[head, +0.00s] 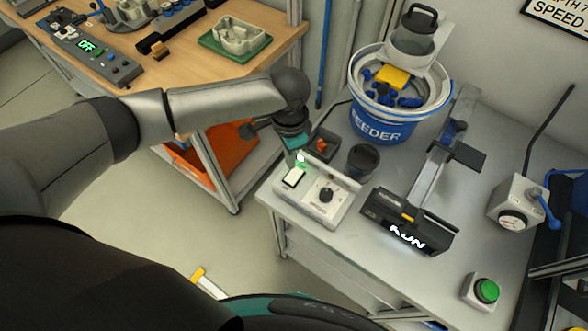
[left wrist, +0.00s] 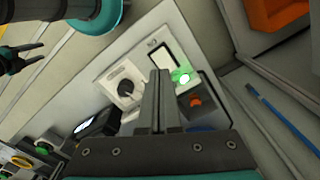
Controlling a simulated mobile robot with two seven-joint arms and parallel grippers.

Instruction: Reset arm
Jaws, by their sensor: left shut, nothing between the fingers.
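My left arm reaches in from the left in the head view. Its gripper (head: 299,158) points down at the back edge of a pale control box (head: 318,214), close to a glowing green light. In the left wrist view the left fingers (left wrist: 160,80) are together with nothing between them. The box's white rocker (left wrist: 158,62), green light (left wrist: 184,77) and black knob (left wrist: 125,87) show past them. Whether the fingertips touch the box I cannot tell. My right gripper (left wrist: 28,58) shows at the left edge of the left wrist view, its dark fingers apart and empty.
On the grey bench stand a blue feeder bowl (head: 378,127), a dark cup (head: 362,161), a small tray with an orange part (head: 321,145), a track unit reading RUN (head: 408,236) and a green button (head: 486,290). A wooden table (head: 190,70) stands behind the arm.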

